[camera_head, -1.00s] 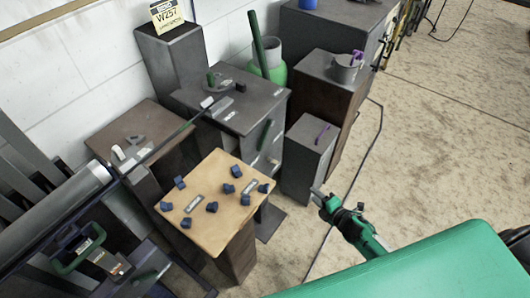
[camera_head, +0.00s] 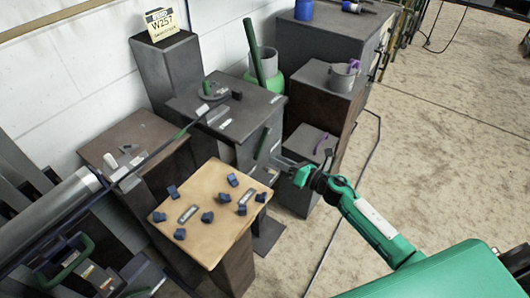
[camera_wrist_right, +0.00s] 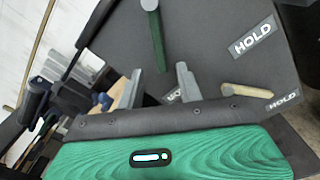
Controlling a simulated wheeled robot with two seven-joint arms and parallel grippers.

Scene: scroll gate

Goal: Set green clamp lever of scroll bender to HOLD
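The green clamp lever (camera_head: 263,142) is on the right-hand side face of the dark scroll bender pedestal (camera_head: 240,118). In the right wrist view the lever (camera_wrist_right: 156,42) runs from a grey round pivot down toward the space between my fingers. A large HOLD label (camera_wrist_right: 252,36) lies to its right, and a smaller HOLD label (camera_wrist_right: 284,101) sits beside a pale peg (camera_wrist_right: 247,90). My right gripper (camera_head: 277,162) is beside that face, just below the lever. Its fingers (camera_wrist_right: 159,85) are apart, with no grip on the lever visible. My left gripper is not in view.
A tan-topped stand (camera_head: 209,248) with several blue blocks is in front of the bender. A low dark box (camera_head: 304,200) stands close behind my right gripper. A taller box (camera_head: 313,82) carries a grey cup (camera_head: 341,78). The floor at right is mostly clear.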

